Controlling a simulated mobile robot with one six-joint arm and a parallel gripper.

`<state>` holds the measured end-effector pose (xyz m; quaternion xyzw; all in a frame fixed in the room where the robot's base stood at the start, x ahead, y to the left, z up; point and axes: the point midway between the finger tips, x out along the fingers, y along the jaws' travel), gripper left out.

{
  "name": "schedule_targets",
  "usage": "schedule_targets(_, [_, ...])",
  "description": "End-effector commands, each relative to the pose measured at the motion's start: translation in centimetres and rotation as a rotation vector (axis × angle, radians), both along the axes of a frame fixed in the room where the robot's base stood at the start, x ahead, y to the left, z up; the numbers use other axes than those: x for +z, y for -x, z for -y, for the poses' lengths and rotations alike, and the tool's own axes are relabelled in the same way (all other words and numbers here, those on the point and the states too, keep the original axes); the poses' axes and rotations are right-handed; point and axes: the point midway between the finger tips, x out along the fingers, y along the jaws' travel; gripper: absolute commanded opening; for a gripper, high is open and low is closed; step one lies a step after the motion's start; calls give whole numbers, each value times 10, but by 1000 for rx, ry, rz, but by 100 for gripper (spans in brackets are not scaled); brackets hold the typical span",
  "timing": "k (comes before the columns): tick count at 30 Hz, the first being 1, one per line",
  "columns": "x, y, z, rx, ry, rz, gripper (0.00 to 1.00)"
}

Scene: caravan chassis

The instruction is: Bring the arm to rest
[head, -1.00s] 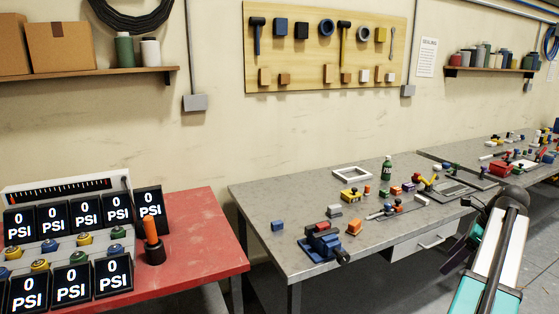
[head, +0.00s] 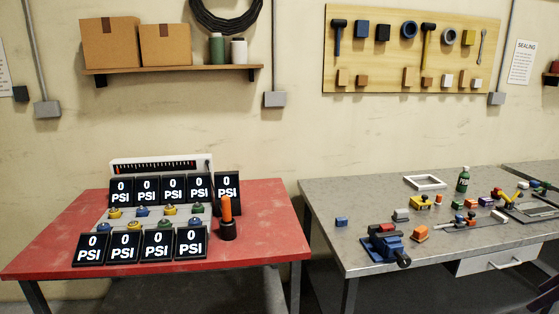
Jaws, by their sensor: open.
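Only a small dark part of my arm shows, at the bottom right corner of the head view. No gripper fingers can be made out there, and the rest of the arm is outside the picture. The visible part is in front of the grey workbench (head: 358,202), near its drawer (head: 497,262). I cannot tell whether it touches anything.
A red table (head: 60,248) at left holds several PSI displays (head: 174,188) and an orange-handled tool (head: 227,218). A gap separates the tables.

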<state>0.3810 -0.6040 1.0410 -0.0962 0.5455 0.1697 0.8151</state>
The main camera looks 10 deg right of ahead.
Motion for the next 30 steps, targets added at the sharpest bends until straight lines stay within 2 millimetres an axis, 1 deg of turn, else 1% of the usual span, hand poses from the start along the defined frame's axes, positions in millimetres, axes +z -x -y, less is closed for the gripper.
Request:
schedule_targets(1, [-1,-6,-4,10,-1,0,73])
schedule_targets(4, [-4,-17,-11,28,-5,-1,73])
schedule_targets(11, [-20,-46,-31,79,-27,-12,73])
schedule_targets(14, [-32,-61,-43,108,-43,-19,73])
schedule_targets(17, [-48,-81,-61,146,-64,-29,73])
schedule_targets(20, [-71,-105,-87,196,-93,-46,73])
schedule_targets(24, [-108,-134,-131,269,-138,-78,73])
schedule_targets(26, [-124,-144,-151,301,-157,-94,73])
schedule_targets(30, [-162,-164,-199,373,-196,-137,73])
